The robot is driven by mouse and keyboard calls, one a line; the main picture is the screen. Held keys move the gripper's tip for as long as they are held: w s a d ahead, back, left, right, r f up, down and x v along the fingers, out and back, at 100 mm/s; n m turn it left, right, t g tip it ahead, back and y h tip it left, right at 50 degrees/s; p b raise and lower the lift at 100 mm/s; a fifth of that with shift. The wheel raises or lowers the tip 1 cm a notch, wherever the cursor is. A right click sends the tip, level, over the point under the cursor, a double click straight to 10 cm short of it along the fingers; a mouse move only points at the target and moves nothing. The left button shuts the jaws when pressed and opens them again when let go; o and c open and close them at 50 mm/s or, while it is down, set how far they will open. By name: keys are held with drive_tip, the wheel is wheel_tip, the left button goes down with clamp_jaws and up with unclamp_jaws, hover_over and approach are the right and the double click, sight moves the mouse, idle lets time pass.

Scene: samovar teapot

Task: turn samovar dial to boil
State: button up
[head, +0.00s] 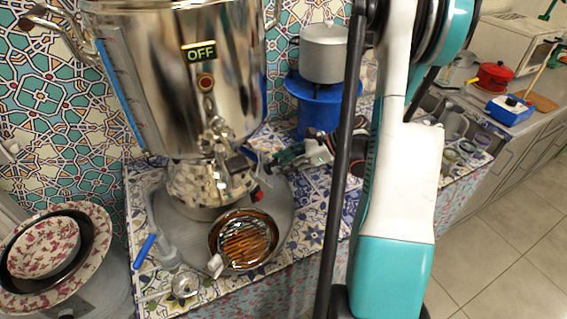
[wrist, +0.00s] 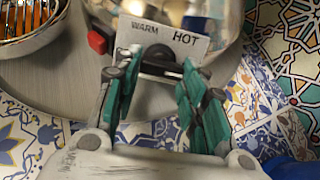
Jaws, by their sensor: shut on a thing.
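The samovar (head: 190,90) is a large shiny metal urn at the left of the head view, with a small lit sign (head: 198,51) reading OFF. Its black dial (wrist: 159,53) shows in the wrist view, below a plate (wrist: 165,33) marked WARM and HOT. A BOIL mark cannot be seen there. My gripper (wrist: 160,72) has its green fingers on either side of the dial and is shut on it. In the head view my gripper (head: 276,158) reaches the samovar's lower right side, where the dial is hard to make out.
A red switch (wrist: 97,40) is left of the dial. A grey pot (head: 323,53) stands on a blue burner (head: 318,108) behind my gripper. Patterned bowls (head: 45,250) are at left.

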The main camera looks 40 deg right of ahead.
idle(0.3)
drive_tip(key=o, duration=1.1)
drive_tip(key=shift+s, duration=0.1)
drive_tip(key=v, duration=1.2)
drive_tip(key=shift+d, duration=0.1)
